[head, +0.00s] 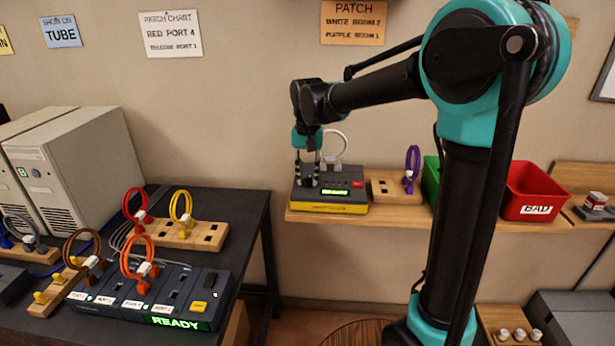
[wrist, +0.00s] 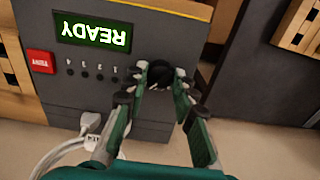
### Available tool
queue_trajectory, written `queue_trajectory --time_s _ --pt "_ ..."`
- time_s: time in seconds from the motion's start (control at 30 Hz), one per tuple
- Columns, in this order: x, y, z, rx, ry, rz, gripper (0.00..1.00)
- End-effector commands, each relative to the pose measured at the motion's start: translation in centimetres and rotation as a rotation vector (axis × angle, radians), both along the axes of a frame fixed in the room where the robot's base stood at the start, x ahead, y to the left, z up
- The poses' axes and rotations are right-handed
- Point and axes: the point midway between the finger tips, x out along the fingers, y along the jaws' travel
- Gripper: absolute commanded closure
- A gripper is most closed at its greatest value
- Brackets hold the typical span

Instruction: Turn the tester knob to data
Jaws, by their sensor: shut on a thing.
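The tester (head: 331,196) is a dark grey box with a yellow front edge on the wooden shelf. In the wrist view its face (wrist: 65,88) shows upside down, with a green display (wrist: 92,34) reading READY and a red button (wrist: 40,62). In the head view my gripper (head: 307,178) reaches down onto the tester's left part and hides the knob.
A white cable (wrist: 62,150) is plugged in at the tester's edge. A wooden block with a purple cable (head: 411,168) stands right of the tester, then a green bin (head: 431,180) and a red BAD bin (head: 535,192). A dark table with patch cables (head: 185,215) is at left.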

Motion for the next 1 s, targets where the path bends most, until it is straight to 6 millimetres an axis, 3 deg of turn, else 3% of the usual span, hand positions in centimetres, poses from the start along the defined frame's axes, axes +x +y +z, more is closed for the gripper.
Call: queue_trajectory --time_s 0.4,0.9,0.93,1.0 --pt "0.06 0.02 0.04 0.000 -0.001 -0.158 1.00" --pt "0.06 0.02 0.04 0.000 -0.001 -0.172 1.00" --pt "0.06 0.02 0.04 0.000 -0.001 -0.172 0.70" --pt "0.05 0.02 0.04 0.000 -0.001 -0.172 0.62"
